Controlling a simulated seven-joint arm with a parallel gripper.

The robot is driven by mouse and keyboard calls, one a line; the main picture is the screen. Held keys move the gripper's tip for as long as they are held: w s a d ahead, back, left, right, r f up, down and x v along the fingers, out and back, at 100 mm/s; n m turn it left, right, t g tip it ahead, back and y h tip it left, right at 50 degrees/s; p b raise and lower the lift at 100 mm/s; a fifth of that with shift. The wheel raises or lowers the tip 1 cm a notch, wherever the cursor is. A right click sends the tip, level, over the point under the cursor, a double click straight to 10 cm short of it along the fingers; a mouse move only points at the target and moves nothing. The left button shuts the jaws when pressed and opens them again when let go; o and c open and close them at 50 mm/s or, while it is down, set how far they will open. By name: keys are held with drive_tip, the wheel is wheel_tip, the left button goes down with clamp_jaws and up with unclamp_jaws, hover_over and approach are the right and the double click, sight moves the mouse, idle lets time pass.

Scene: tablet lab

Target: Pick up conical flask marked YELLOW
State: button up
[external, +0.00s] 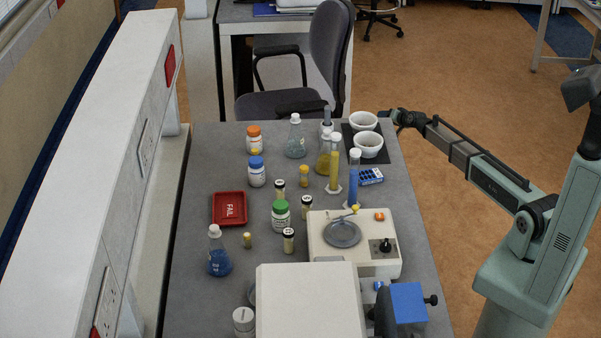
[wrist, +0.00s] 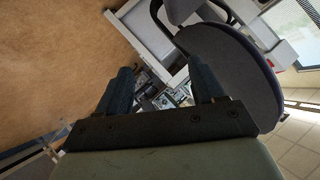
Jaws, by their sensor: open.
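A conical flask with yellow contents (external: 323,164) stands upright at the back middle of the bench, partly hidden behind a tall yellow cylinder (external: 335,165). I cannot read a label on it. A flask with pale grey-green contents (external: 295,145) stands to its left, and a flask with blue contents (external: 219,262) stands at the front left. My gripper (external: 392,117) is at the bench's back right edge, right of the white bowls and apart from the flasks. In the wrist view my gripper (wrist: 162,85) has its fingers spread with nothing between them; no flask can be made out there.
Two white bowls (external: 368,145) on a dark mat stand between my gripper and the yellow flask. A blue cylinder (external: 354,180), several bottles and vials, a red FAIL tray (external: 229,220) and a cream machine (external: 320,257) crowd the bench. A chair (external: 330,45) stands behind.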

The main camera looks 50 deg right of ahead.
drive_tip(key=w+a+r+n+t, duration=0.1)
drive_tip(key=w+a+r, duration=0.3)
drive_tip(key=r, duration=0.7)
drive_tip(key=w+a+r+t, duration=0.25)
drive_tip(key=a+r, duration=0.25)
drive_tip(key=r, duration=0.6)
wheel_tip(320, 180, up, 13)
drive_tip(key=n+g+y, duration=0.5)
drive_tip(key=n+g, duration=0.6)
drive_tip(key=n, duration=0.3)
hover_over(327, 135)
drive_tip(key=s+d, duration=0.2)
drive_tip(key=s, duration=0.1)
drive_tip(key=shift+x, duration=6.7)
clamp_jaws()
